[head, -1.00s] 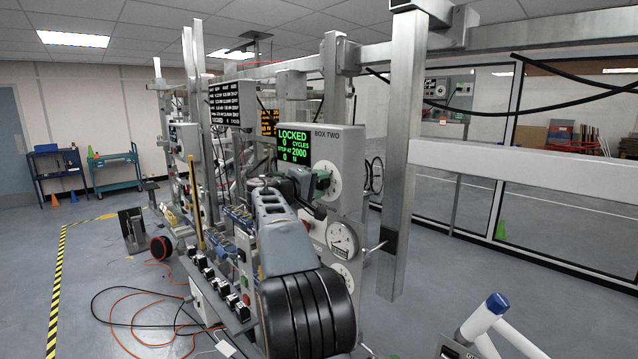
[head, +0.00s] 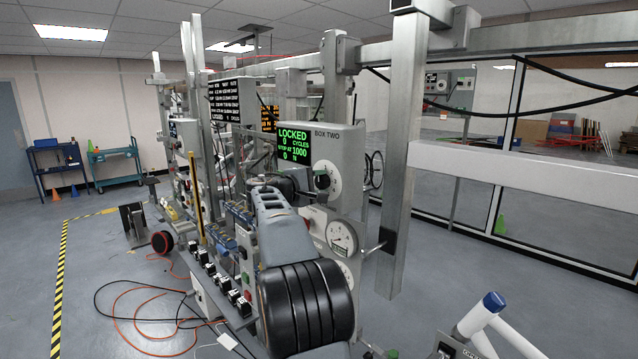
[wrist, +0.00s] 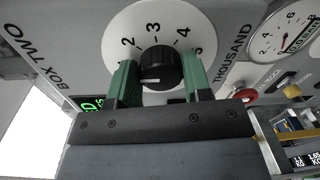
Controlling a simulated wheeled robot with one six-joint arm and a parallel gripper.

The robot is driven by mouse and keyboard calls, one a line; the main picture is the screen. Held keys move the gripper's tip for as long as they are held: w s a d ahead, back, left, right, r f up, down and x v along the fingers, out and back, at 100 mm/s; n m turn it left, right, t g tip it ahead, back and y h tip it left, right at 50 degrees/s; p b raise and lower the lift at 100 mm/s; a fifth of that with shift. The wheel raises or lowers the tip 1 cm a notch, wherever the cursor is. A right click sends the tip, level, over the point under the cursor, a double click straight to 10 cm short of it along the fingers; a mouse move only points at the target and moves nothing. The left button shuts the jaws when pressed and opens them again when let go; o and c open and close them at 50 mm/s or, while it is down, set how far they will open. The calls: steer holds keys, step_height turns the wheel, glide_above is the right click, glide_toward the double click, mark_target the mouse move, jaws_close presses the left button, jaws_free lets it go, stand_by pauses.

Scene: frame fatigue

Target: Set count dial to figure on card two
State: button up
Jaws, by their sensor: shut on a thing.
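The count dial is a black knob (wrist: 161,68) on a white disc (wrist: 118,30) with figures 2, 3, 4 and 5 visible and "THOUSAND" beside it. My gripper (wrist: 158,84) has its green fingers shut on the knob's two sides. A pale mark on the knob's near face points towards its left side; the figure it meets is not clear. In the head view the dial (head: 330,174) is on the grey box two (head: 342,150), partly behind my arm. The box's display (head: 294,147) reads LOCKED, 0 cycles, stop at 1000. I cannot make out card two.
A steel post (head: 398,150) stands close on the right. Cables (head: 150,310) lie on the floor at left.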

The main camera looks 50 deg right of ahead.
steer(key=o, duration=0.9)
steer(key=shift+a, duration=0.1)
steer(key=a+b, duration=0.1)
steer(key=a, duration=0.3)
steer(key=a+b, duration=0.1)
steer(key=a, duration=0.4)
steer(key=a+b, duration=0.2)
steer(key=a, duration=0.2)
steer(key=shift+w+a+r, duration=0.3)
steer(key=shift+w+r, duration=0.1)
